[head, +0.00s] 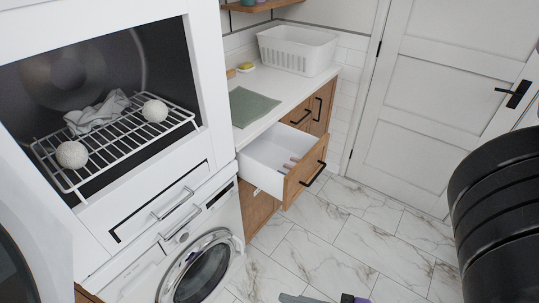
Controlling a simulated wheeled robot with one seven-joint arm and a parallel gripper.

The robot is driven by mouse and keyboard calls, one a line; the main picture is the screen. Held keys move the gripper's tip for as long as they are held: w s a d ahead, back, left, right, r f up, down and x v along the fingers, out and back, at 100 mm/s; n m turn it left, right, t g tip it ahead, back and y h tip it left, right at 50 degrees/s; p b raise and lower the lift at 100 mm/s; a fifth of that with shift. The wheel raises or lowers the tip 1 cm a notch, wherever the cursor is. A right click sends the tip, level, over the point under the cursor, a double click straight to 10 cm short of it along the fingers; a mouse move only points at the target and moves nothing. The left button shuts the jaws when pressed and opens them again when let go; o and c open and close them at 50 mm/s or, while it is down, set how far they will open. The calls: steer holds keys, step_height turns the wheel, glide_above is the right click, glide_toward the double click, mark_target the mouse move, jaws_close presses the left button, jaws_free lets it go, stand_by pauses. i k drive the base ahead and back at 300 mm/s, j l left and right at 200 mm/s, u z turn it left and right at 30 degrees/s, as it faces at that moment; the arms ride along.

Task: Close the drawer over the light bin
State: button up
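The open drawer (305,178) has a wooden front with a black bar handle and a white inside.
A white basket (297,50), a green cloth (250,106) and a yellow sponge (246,67) are on the counter. A washing machine (200,272) and an open dryer (88,117) stand left. Marble floor (345,235) is clear before the closed white door (437,90).

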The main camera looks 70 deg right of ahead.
mark_target(258, 163)
steer(key=z, duration=1.6)
steer(key=k+j+z, duration=0.1)
steer(key=j, duration=0.15)
